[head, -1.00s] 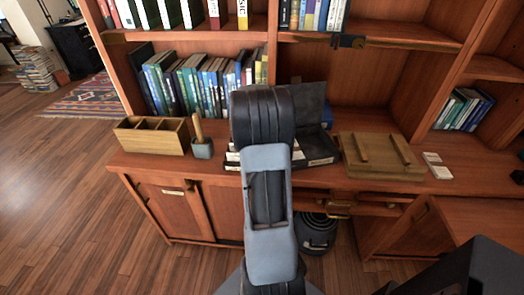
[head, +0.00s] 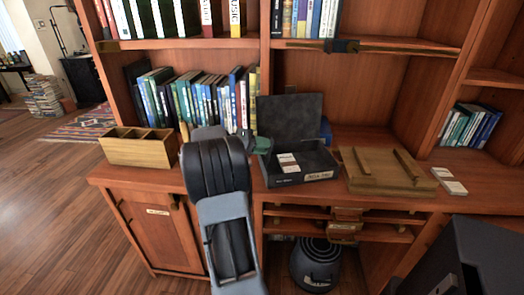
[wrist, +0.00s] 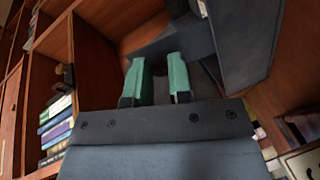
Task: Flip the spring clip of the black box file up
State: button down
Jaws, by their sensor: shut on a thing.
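The black box file (head: 297,178) stands on the wooden counter with its dark lid (head: 290,118) raised at the back. Pale papers or labels (head: 287,161) show inside it. My gripper (head: 262,146) is at the box's left rear, by the lid's left edge, with a green fingertip showing past my arm. In the wrist view my two green fingers (wrist: 159,80) are close around a small dark part, most likely the spring clip, mostly hidden between them. A large dark panel (wrist: 245,40), seemingly the lid, rises to the right of the fingers.
A wooden organiser (head: 139,149) stands to the left. A wooden board with two bars (head: 388,171) lies right of the box, with white cards (head: 449,180) beyond. Books (head: 195,100) fill the shelf behind. A blue object (head: 326,131) sits behind the lid.

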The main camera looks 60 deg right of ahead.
dwell(0.3)
jog(key=c, duration=1)
grip_release()
jog(key=p+v, duration=0.1)
jog(key=v, duration=1.3)
jog(key=shift+f, duration=0.15)
